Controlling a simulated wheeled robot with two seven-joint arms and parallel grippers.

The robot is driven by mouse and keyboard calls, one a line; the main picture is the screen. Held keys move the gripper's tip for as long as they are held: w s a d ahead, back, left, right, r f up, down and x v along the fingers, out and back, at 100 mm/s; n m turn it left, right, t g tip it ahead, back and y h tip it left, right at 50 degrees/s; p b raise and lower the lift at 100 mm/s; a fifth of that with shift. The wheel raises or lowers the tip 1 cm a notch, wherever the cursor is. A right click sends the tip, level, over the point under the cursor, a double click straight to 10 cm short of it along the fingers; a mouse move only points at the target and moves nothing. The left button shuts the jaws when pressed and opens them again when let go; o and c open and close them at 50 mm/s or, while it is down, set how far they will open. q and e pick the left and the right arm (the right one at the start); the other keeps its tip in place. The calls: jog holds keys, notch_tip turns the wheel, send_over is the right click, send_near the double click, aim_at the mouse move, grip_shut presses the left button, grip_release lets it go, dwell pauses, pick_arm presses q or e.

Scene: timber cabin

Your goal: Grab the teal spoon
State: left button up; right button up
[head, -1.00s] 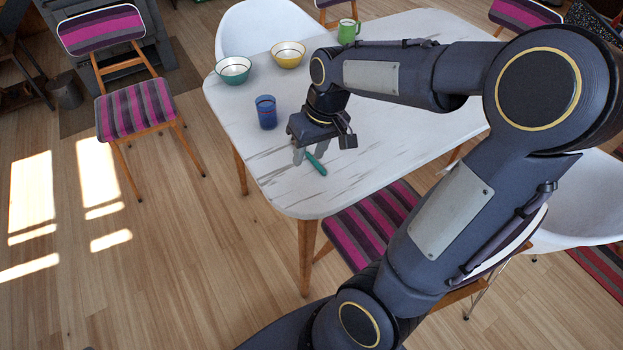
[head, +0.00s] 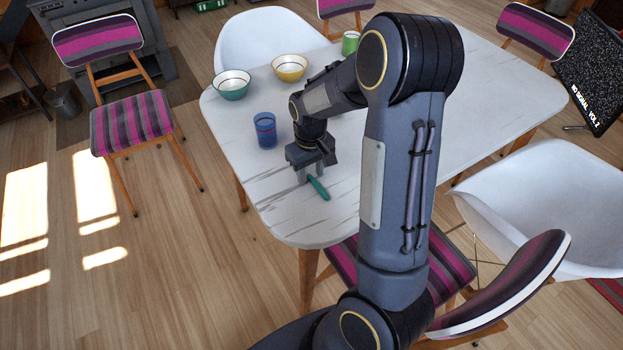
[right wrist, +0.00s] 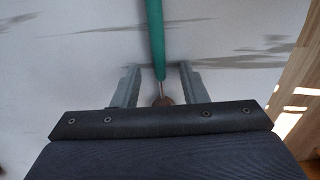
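The teal spoon (head: 317,187) lies on the white table (head: 290,220) near its front left part. In the right wrist view its teal handle (right wrist: 155,38) runs up from between the fingers, and its metal neck and brownish bowl end lie close to the palm, the bowl partly hidden. My right gripper (head: 306,180) is low over the table at the spoon. In the right wrist view the right gripper (right wrist: 158,82) is open, one finger on each side of the spoon with a gap to both. My left gripper is not in view.
A blue cup (head: 265,131) stands just left of my right gripper. A teal bowl (head: 231,86), a yellow bowl (head: 290,68) and a green mug (head: 350,43) stand farther back. Chairs surround the table, with a striped one (head: 452,262) at the front. The table's front left corner is clear.

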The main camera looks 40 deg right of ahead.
jog(key=shift+c, duration=0.3)
grip_shut()
jog(key=shift+r, duration=0.1)
